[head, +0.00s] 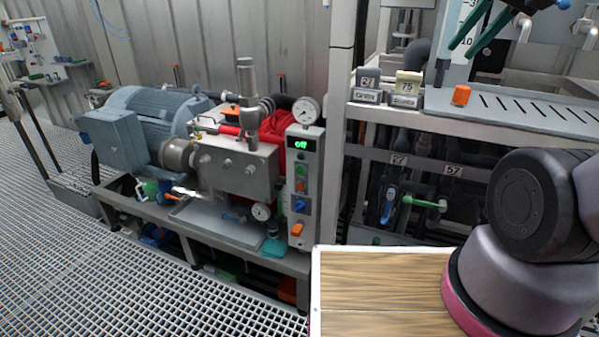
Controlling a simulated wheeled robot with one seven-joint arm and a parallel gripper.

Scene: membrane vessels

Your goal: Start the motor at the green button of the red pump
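The red pump (276,126) stands left of centre. Its red part shows behind a grey metal block, partly hidden. A grey control panel (305,217) stands upright at its right, with a lit green display (301,145) that reads "off". Below the display, the green button (301,170) sits above a red-orange button (301,186), a blue knob (299,205) and an orange switch (297,230).
A blue-grey motor (140,126) sits left of the pump on a steel frame. A pressure gauge (306,110) tops the panel. A metal post (341,110) and a shelf (480,122) stand to the right. A wooden board (375,290) lies in front. Floor grating is open at left.

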